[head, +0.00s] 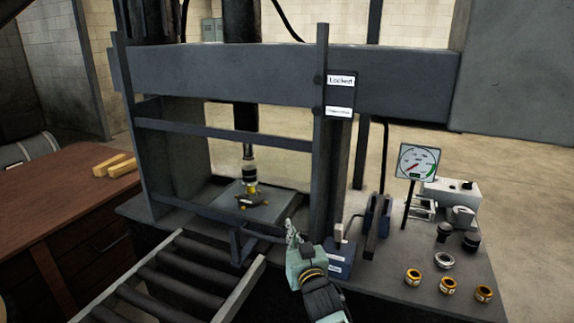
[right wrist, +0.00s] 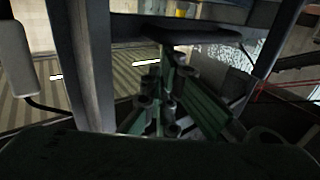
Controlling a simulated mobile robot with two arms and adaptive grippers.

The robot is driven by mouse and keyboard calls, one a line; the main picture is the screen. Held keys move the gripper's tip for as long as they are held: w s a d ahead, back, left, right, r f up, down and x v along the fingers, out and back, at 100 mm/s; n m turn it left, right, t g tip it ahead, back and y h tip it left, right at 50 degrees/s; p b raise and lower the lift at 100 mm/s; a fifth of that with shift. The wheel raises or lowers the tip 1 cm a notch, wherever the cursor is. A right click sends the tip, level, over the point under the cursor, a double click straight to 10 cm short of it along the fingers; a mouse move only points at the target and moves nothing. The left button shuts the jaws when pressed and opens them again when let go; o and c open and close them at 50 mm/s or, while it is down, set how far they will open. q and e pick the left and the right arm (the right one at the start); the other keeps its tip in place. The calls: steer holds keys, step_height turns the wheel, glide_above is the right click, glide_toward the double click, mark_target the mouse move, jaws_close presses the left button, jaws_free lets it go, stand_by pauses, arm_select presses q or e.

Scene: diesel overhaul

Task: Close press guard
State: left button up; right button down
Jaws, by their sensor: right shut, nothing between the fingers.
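The press guard (head: 225,135) is a dark frame of bars across the front of the press opening. Its upper bar and lower bar span between the two uprights. A small dark bracket (head: 236,246), perhaps its handle, sticks out at the lower bar. A sign reading "Locked" (head: 341,81) is beside the right upright. My right gripper (head: 292,232) is shut and empty, just right of the bracket and low in front of the right upright. In the right wrist view its fingers (right wrist: 163,100) point toward dark bars; contact cannot be told. My left gripper is out of view.
A roller conveyor (head: 185,275) leads up to the press front. Behind the guard, a part with a yellow piece (head: 249,188) stands on the press plate under the ram. A gauge (head: 417,162), a blue box (head: 340,262) and several brass rings (head: 445,286) are at right. A wooden desk (head: 60,205) is left.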

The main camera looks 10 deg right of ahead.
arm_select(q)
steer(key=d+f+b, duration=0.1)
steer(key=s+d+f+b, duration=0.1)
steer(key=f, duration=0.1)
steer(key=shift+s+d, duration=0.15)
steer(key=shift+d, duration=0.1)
arm_select(e)
steer(key=f, duration=0.4)
steer(key=shift+d+f, duration=0.2)
steer(key=shift+f, duration=0.1)
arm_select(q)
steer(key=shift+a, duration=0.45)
arm_select(e)
steer(key=shift+f, duration=0.1)
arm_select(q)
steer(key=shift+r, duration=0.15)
